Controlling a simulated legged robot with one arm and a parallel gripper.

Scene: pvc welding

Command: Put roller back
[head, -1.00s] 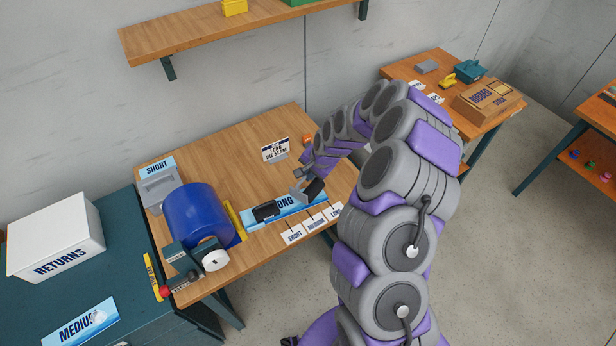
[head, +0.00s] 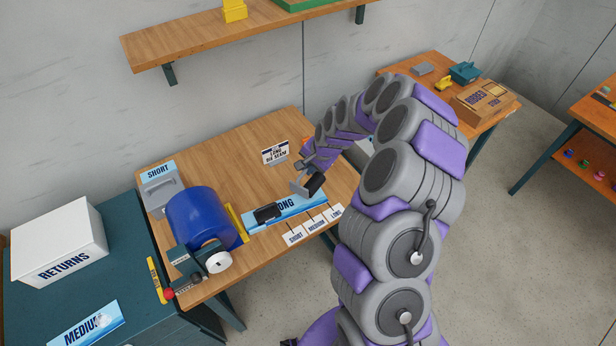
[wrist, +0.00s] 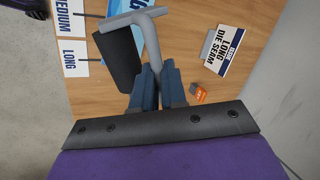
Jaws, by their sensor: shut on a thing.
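The roller is a black cylinder (wrist: 118,60) on a bent light-grey frame (wrist: 150,32) in the wrist view. My gripper (wrist: 157,85) is shut on the roller, at the grey frame. In the head view the roller (head: 315,184) hangs at my gripper (head: 304,166), near the right end of the blue LONG mat (head: 295,205) on the wooden table. It looks raised above the table, though the height is hard to tell. The mat is partly hidden.
A blue drum (head: 200,217) and grey SHORT holder (head: 160,193) stand at left. White label cards (head: 316,224) line the front edge. A LONG DIE SEAM sign (head: 275,153) stands behind; an orange item (wrist: 198,91) is near.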

